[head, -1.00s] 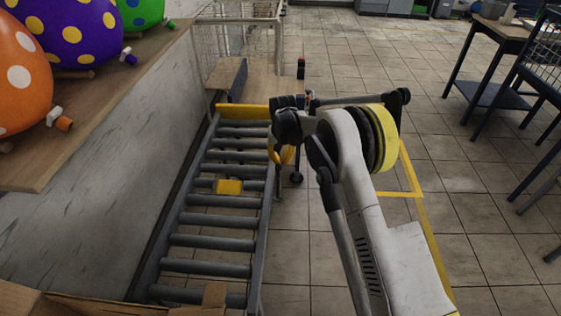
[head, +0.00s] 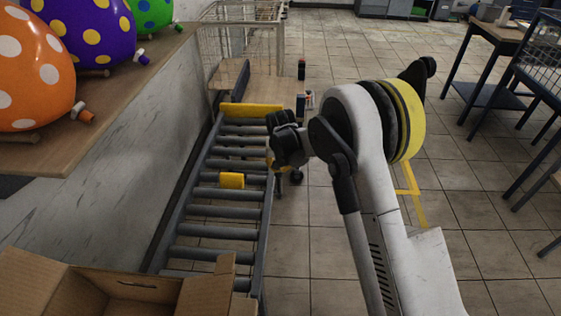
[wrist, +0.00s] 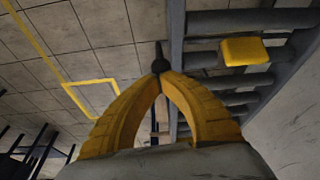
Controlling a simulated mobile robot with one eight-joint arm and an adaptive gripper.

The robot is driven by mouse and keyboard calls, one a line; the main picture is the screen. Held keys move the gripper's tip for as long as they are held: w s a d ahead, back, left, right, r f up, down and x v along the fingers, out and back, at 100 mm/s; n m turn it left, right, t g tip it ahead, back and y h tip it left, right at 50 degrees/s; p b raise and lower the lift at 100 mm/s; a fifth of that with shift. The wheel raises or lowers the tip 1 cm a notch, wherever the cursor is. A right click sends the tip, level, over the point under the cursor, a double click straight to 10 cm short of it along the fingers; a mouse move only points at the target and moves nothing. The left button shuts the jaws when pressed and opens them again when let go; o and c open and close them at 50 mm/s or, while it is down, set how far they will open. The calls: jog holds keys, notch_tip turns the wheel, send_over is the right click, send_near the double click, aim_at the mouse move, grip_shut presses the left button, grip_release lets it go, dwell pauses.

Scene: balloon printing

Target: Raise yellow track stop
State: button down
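A yellow bar (head: 250,110) spans the far end of the roller track (head: 212,230); it looks like the track stop. A small yellow block (head: 231,180) sits on the rollers nearer me, and shows at the upper right of the wrist view (wrist: 244,51). I cannot tell whether this block is part of the stop. My gripper (wrist: 160,74) has its yellow fingers arched with tips together, beside the track edge. A dark round knob (wrist: 160,64) shows right at the tips; I cannot tell whether they hold it. In the head view my wrist mostly hides the fingers.
An open cardboard box (head: 125,285) stands at the near end of the track. A wooden shelf (head: 110,105) with spotted balloons runs along the left. A wire cage (head: 245,35) is at the back.

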aim_at(279, 175)
jog(key=s, duration=0.3)
jog(key=shift+s+a+f, duration=0.1)
jog(key=shift+s+f, duration=0.1)
jog(key=shift+f, duration=0.05)
jog(key=shift+w, duration=0.1)
dwell(1.0)
